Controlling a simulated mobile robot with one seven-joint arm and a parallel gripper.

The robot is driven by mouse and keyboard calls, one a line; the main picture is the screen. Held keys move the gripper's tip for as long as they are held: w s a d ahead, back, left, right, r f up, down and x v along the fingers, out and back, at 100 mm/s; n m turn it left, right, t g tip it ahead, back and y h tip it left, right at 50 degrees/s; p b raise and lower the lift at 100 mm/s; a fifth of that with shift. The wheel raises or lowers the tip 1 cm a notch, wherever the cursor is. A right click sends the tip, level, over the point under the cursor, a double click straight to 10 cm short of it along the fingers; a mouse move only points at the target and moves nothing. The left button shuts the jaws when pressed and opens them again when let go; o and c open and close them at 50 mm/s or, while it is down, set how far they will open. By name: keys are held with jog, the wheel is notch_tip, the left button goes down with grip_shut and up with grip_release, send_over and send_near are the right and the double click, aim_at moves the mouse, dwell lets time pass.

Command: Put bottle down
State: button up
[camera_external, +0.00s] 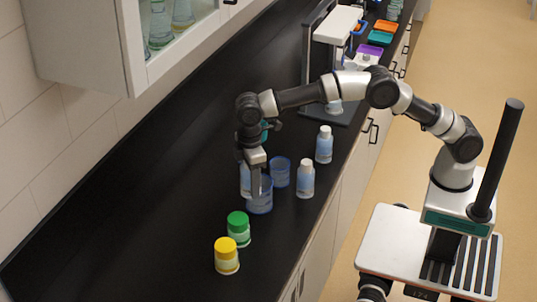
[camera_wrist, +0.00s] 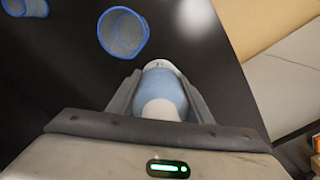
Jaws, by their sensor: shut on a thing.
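My gripper (camera_external: 256,182) points down over the black counter and is shut on a white bottle with a blue label (camera_external: 245,181). The bottle is partly hidden behind the finger in the external view. In the wrist view, the bottle (camera_wrist: 163,92) sits between the two fingers of my gripper (camera_wrist: 160,88). I cannot tell whether its base touches the counter. Two similar white-capped bottles, a nearer one (camera_external: 306,182) and a farther one (camera_external: 324,147), stand upright to the right.
A blue-rimmed beaker (camera_external: 262,204) stands close by my gripper, with another (camera_external: 280,174) just behind. Green-capped (camera_external: 238,229) and yellow-capped (camera_external: 227,257) jars stand nearer the camera. The counter (camera_external: 130,205) is clear to the left. A wall cabinet (camera_external: 85,45) hangs above.

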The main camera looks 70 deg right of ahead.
notch_tip(320, 180, down, 14)
jog(key=shift+f, duration=0.1)
dwell(0.4)
jog(key=shift+f, duration=0.1)
jog(key=o, duration=0.8)
jog(key=shift+f, duration=0.1)
jog(key=shift+c, duration=0.2)
jog(key=o, duration=0.4)
jog(key=shift+o, duration=0.2)
notch_tip(320, 180, up, 12)
jog(key=shift+r, duration=0.25)
